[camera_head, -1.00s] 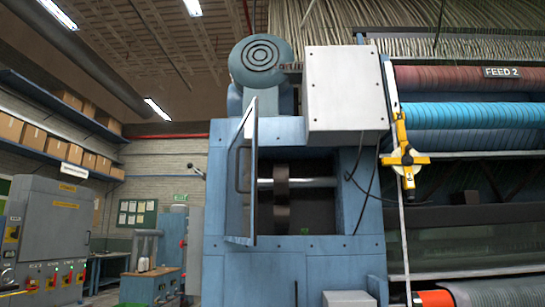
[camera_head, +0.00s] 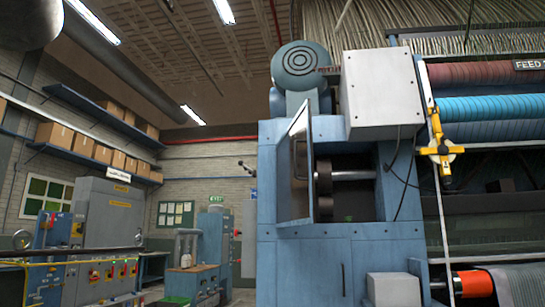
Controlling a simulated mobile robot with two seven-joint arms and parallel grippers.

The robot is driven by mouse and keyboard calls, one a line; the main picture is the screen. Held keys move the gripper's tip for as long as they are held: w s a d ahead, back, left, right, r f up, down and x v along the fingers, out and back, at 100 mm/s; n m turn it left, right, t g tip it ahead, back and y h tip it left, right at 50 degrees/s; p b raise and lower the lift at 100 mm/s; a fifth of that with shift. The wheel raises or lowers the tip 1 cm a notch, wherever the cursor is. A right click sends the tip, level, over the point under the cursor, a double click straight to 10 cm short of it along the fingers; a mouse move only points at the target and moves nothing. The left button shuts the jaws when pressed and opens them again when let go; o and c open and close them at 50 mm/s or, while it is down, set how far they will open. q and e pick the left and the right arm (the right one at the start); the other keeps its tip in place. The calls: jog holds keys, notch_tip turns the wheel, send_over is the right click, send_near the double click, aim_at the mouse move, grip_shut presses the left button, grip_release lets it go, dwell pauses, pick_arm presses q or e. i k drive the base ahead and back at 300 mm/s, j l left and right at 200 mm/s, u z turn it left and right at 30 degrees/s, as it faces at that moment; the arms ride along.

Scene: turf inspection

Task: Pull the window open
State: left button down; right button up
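The window (camera_head: 295,168) is a framed, hinged panel on the front of the blue machine housing (camera_head: 330,265). It stands swung out from the opening, at an angle to the housing, with a dark handle on its left part. Through the opening (camera_head: 355,203) to its right I see a metal shaft (camera_head: 352,175) and dark rollers. Neither of my grippers shows in this view, and nothing is seen touching the window.
A grey box (camera_head: 380,95) juts out above the opening. Feed rolls (camera_head: 490,108) and a yellow fitting (camera_head: 441,150) are at right. Grey cabinets (camera_head: 108,225) and a yellow rail (camera_head: 70,262) stand at left.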

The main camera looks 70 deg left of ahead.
aim_at(294, 203)
jog(key=k+l+u, duration=0.1)
jog(key=u, duration=0.25)
jog(key=k+l+u, duration=0.1)
jog(key=u, duration=0.25)
jog(key=k, duration=0.05)
